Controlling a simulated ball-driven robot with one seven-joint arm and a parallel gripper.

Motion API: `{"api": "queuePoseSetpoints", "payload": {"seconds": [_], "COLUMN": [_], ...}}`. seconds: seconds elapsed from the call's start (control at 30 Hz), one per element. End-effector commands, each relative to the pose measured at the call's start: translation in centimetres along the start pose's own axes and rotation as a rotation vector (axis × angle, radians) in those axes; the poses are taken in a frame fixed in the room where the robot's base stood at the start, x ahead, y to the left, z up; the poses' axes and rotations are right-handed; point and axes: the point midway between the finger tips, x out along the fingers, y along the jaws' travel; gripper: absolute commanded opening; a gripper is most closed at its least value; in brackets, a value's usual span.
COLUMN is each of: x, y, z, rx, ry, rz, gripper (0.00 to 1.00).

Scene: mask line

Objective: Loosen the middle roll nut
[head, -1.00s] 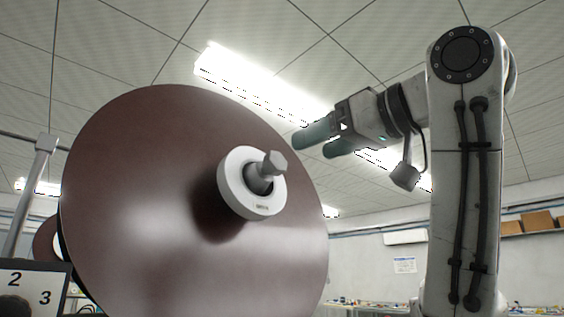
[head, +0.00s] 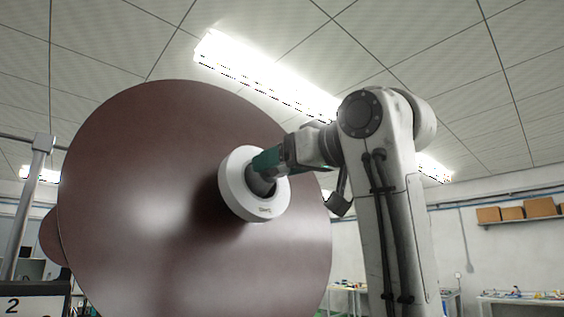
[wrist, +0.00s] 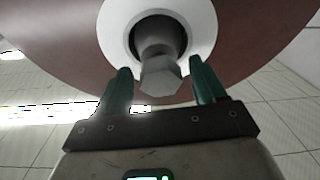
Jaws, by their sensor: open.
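A large brown roll (head: 130,190) fills the left and middle of the head view, with a white ring-shaped core (head: 238,200) at its centre. The grey hex nut (wrist: 160,78) on its shaft shows in the wrist view, inside the white core (wrist: 108,30). My gripper (head: 262,165) is at the nut in the head view and hides most of it. In the wrist view the green fingers of my gripper (wrist: 160,84) are open, one on each side of the nut, with gaps between fingers and nut.
A panel marked with numbers (head: 30,303) and a metal post (head: 28,200) stand at the left. Part of another brown roll (head: 50,240) shows behind. Boxes on a shelf (head: 515,210) and benches (head: 530,300) are at the far right.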

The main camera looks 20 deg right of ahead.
Motion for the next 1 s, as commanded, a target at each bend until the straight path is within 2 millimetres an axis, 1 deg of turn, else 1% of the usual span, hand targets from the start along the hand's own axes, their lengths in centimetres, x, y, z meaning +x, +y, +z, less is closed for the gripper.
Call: {"api": "queuePoseSetpoints", "payload": {"seconds": [0.03,0.07,0.5,0.6,0.83,1.0], "x": [-0.01,-0.01,-0.03,-0.03,-0.04,-0.05], "y": [0.0,0.0,0.02,0.02,0.04,0.12], "z": [0.01,0.01,0.0,0.0,-0.01,-0.02], "rx": [0.0,0.0,0.0,0.0,-0.024,-0.092], "ry": [0.0,0.0,0.0,-0.001,-0.001,-0.001], "rz": [0.0,0.0,0.0,0.0,-0.005,-0.021], "gripper": [0.68,0.65,0.23,0.15,0.15,0.15]}}
